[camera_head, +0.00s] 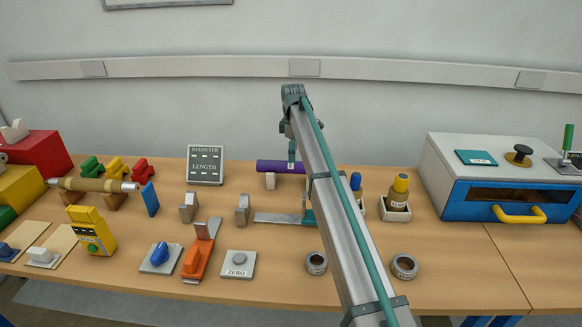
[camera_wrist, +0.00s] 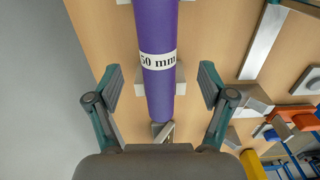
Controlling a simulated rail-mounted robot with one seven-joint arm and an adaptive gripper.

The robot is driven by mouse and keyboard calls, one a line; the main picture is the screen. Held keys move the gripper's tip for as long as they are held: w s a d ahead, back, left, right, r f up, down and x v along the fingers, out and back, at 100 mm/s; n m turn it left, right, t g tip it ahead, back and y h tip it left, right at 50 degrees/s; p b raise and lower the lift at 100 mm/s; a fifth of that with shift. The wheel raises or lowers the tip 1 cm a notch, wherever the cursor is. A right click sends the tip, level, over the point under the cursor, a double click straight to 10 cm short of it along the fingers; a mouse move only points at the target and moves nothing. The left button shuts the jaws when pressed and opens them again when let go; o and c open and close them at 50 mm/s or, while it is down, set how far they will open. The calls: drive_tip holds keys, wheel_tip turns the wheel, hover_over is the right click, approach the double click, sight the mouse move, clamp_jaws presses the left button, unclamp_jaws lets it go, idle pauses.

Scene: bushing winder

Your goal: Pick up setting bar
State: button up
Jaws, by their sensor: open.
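The setting bar is a purple cylinder (camera_head: 278,166) at the back of the table, resting on light blocks (camera_head: 270,182). In the wrist view the purple bar (camera_wrist: 159,95) runs upright through the middle, with a white "50 mm" label. My gripper (camera_wrist: 161,76) is open, one finger on each side of the bar, with visible gaps on both sides. In the head view my gripper (camera_head: 292,157) hangs over the bar near its right part. My arm hides whatever lies behind it there.
A diameter and length display (camera_head: 206,165) stands left of the bar. A flat metal rail with upright blocks (camera_head: 242,210) lies in front. Bottles in holders (camera_head: 397,195) and a blue-fronted oven (camera_head: 500,185) are at the right. Two metal rings (camera_head: 404,266) lie near the front.

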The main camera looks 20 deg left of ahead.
sight(291, 166)
drive_tip(key=shift+a+f+p, duration=0.2)
drive_tip(key=shift+f+p, duration=0.4)
drive_tip(key=shift+f, duration=1.05)
drive_tip(key=shift+a+f+p, duration=0.15)
drive_tip(key=shift+f+p, duration=0.4)
drive_tip(key=shift+f, duration=1.1)
drive_tip(key=shift+c, duration=0.3)
clamp_jaws()
